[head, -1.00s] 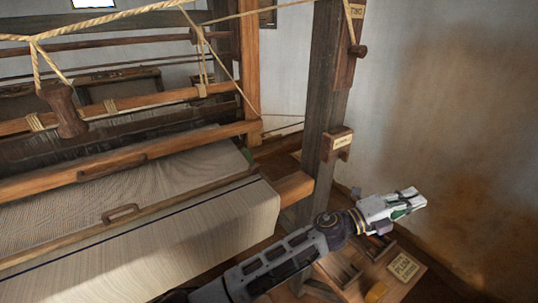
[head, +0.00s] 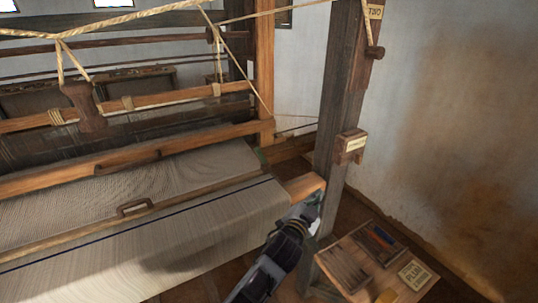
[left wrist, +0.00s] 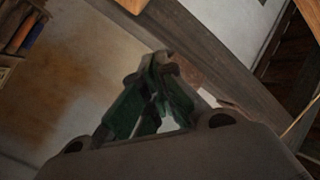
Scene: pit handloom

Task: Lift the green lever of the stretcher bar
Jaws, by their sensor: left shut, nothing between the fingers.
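My left gripper (head: 314,202) is at the right end of the loom's front beam, beside the dark upright post. In the left wrist view its green-padded fingers (left wrist: 158,62) meet at the tips, shut with nothing between them. A small green piece (head: 259,156) shows at the right edge of the woven cloth, up and left of the gripper and apart from it; I cannot tell for sure that it is the lever. A wooden bar with a handle (head: 135,208) lies across the cloth (head: 200,228). My right gripper is not in view.
The dark post (head: 335,110) with a labelled wooden block (head: 351,146) stands close to my left gripper. The wooden beam end (head: 305,187) is beside it. A low bench (head: 345,247) with trays and a label stands at the lower right. The floor between loom and bench is partly clear.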

